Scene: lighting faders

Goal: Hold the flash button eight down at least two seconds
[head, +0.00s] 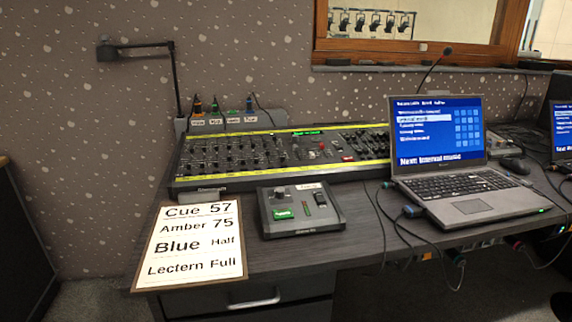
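The lighting desk (268,163) is a long, dark console with yellow strips along its front and back edges, lying on the dark desk. Rows of small faders and knobs fill its left and middle parts. A small green display (307,132) glows near its back edge. The flash buttons are too small to tell apart, so I cannot pick out button eight. My gripper is not in view, and nothing visible touches the console.
A small control box (300,222) with a green button stands in front of the console. A cue sheet (192,245) lies at the desk's front left. An open laptop (458,185) is at right, with loose cables nearby. A lamp (174,75) rises behind the console's left end.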

